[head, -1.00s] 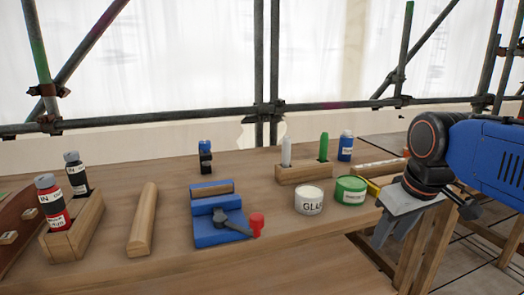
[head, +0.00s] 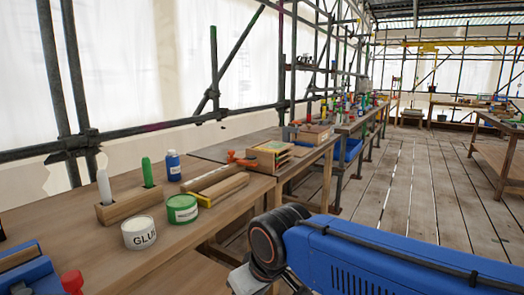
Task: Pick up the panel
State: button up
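I cannot make out for certain which thing is the panel. On the near bench a box with striped, coloured edges (head: 270,155) stands at the far right end, but I cannot tell whether it holds a panel. My gripper (head: 243,281) is at the bottom of the head view, in front of the bench's right edge and below its top. Only its grey upper part shows beside the black wrist. The fingers are cut off by the frame, so whether it is open is hidden.
The near bench (head: 105,240) bears a glue tub (head: 139,233), a green tin (head: 182,209), a blue bottle (head: 173,166), a wooden marker holder (head: 130,206) and an orange clamp (head: 241,160). More benches run along the scaffold. Open plank floor (head: 430,190) lies to the right.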

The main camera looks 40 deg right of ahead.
aim_at(277, 146)
jog(key=z, duration=1.25)
